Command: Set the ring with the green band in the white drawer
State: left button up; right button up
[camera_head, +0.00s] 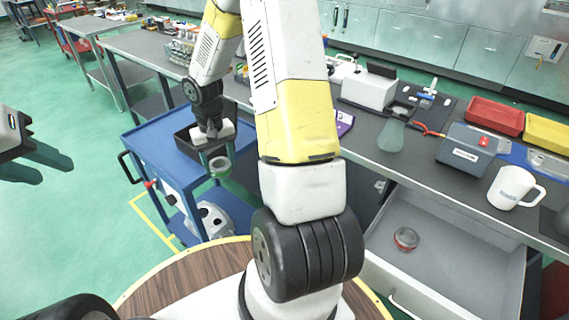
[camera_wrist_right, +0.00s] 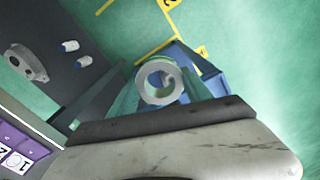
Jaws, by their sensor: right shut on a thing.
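My right gripper (camera_head: 217,150) points down above the blue cart, shut on a metal ring (camera_head: 220,166) that looks greenish around its side. In the right wrist view the ring (camera_wrist_right: 158,84) sits between the fingers, its open end facing the camera; its band is hard to make out there. The white drawer (camera_head: 448,282) is pulled out below the bench at lower right, well away from the right gripper. Another ring with a reddish band (camera_head: 405,238) lies inside it. My left gripper (camera_head: 38,160) is at the left edge, empty, its fingers apart.
The blue cart (camera_head: 160,137) carries a black tray (camera_head: 186,142). The grey bench (camera_head: 384,152) holds a white mug (camera_head: 512,188), a grey-blue box (camera_head: 466,150), and red (camera_head: 495,115) and yellow (camera_head: 548,132) bins. The drawer floor is mostly clear.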

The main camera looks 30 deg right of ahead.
aim_at(460, 279)
jog(key=z, duration=0.5)
jog(key=i+z, duration=0.1)
jog(key=z, duration=0.4)
jog(key=i+z, duration=0.1)
jog(key=z, duration=0.85)
jog(key=i+z, duration=0.15)
jog(key=z, duration=0.35)
jog(key=j+z, duration=0.1)
jog(key=z, duration=0.4)
